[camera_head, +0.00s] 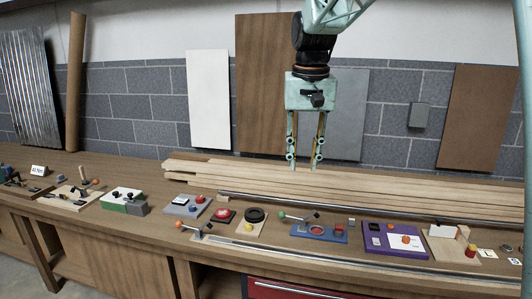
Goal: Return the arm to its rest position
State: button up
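My gripper (304,163) hangs from my arm at the upper middle of the picture, fingers pointing down. Its two fingers are apart with a gap between them, and nothing shows in the gap. The gripper appears above the bench, in front of the wall and the leaning brown panel. Its fingertips line up in the picture with the stacked planks (350,182); how far above them they are I cannot tell.
A long wooden workbench (130,171) carries several small devices, including a purple panel (383,247), a blue one (318,232) and a green-and-white block (119,199). Metal rails run along the bench. Boards and a corrugated sheet (29,88) lean at the wall.

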jog(key=s+d+r, duration=0.1)
jog(key=s+d, duration=0.1)
jog(key=s, duration=0.4)
jog(key=s+d+r, duration=0.2)
jog(key=s, duration=0.5)
jog(key=s+d+f+b, duration=0.1)
jog(key=s+d+f, duration=0.1)
jog(key=s, duration=0.9)
jog(key=s+d+f+t+b, duration=0.1)
jog(key=s+f, duration=0.3)
jog(key=s, duration=0.7)
jog(key=s+d+f+t+b, duration=0.1)
jog(key=s+d+f, duration=0.2)
jog(key=s, duration=0.8)
jog(key=shift+d+f, duration=0.25)
jog(key=shift+f, duration=0.35)
jog(key=shift+d, duration=0.1)
